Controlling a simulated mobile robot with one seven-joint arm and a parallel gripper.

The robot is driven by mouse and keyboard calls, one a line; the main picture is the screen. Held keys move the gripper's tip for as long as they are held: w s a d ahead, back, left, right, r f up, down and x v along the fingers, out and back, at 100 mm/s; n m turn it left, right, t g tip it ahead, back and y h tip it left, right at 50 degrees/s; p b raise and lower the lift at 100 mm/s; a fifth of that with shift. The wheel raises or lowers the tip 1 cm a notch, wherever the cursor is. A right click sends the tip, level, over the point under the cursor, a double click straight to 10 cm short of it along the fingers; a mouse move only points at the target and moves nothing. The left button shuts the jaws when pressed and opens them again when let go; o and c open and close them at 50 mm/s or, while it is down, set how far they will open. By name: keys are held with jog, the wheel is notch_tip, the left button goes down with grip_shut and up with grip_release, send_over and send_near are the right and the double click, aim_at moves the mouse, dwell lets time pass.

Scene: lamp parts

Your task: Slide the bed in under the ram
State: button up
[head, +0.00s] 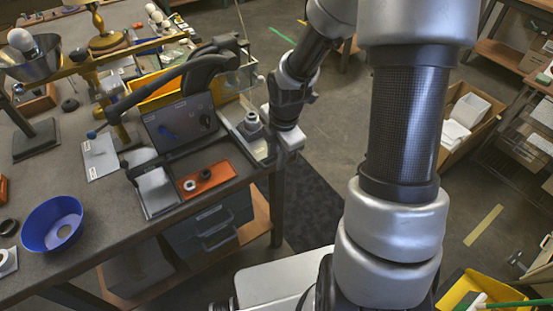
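My arm reaches down to the bench's right end, and my gripper (284,138) is at the edge there. Its fingers are small and partly hidden, so I cannot tell whether they hold anything. A pale grey plate (238,118) lies just left of the gripper, bearing a round metal part (252,122); it may be the bed. I cannot tell whether the gripper touches the plate. A dark curved lever arm (205,68) rises behind a dark upright panel (182,125), with yellow framing around it. No ram can be picked out clearly.
A blue bowl (53,225) stands at the bench's left front. Grey drawers (208,228) are under the bench. A yellow bin (490,290) is at lower right.

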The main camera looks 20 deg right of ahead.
jog(key=shift+w+f, duration=0.1)
jog(key=shift+f, duration=0.45)
grip_shut()
